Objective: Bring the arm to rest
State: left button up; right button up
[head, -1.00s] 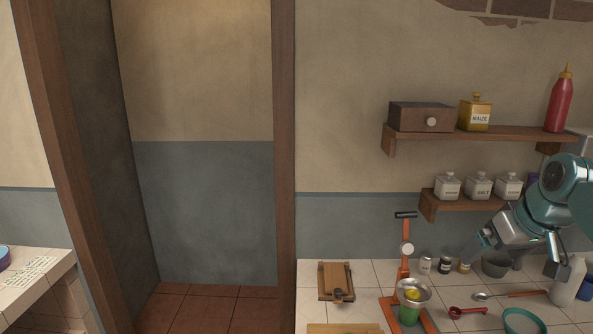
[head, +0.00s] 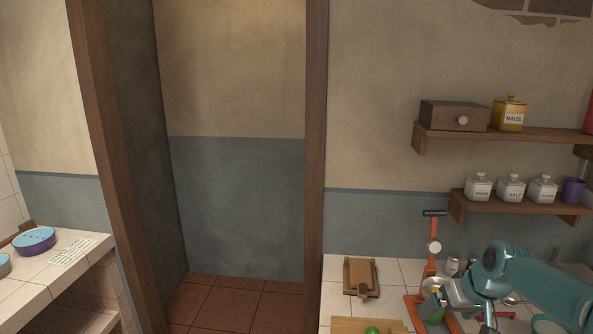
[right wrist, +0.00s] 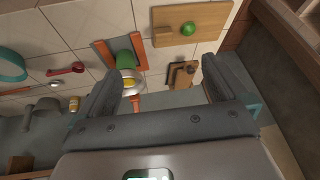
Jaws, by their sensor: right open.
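My right gripper (head: 450,292) is low at the right of the head view, over the counter and in front of an orange lever press (head: 432,245). In the right wrist view its two fingers (right wrist: 165,88) stand wide apart with nothing held between them. Beyond them that view shows the press with a green cup (right wrist: 124,66) and a yellow fruit in its metal bowl. I cannot tell how close the fingers are to the press. The right arm comes in from the right edge, bent at a teal joint. My left gripper is in no current view.
A board with a green fruit (right wrist: 188,29) and a small wooden press (head: 361,277) are near. A red scoop (right wrist: 66,69) and teal bowl (right wrist: 10,66) lie on the counter. Shelves (head: 500,133) hang behind. A doorway opens left of the counter.

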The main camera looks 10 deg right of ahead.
jog(key=s+a+f+g+y+b, duration=0.1)
jog(key=s+a+f, duration=0.1)
jog(key=a+f, duration=0.8)
jog(key=s+a+f+g+y, duration=0.15)
jog(key=a+f, duration=0.45)
jog(key=f, duration=0.8)
jog(key=s+a+f+g+b, duration=0.1)
jog(key=s+a+f, duration=0.5)
jog(key=s, duration=0.4)
jog(key=s+a+f+g, duration=0.1)
jog(key=s+a+f, duration=0.5)
jog(key=s, duration=0.5)
jog(key=shift+a+y+b, duration=0.4)
jog(key=shift+a+y, duration=0.05)
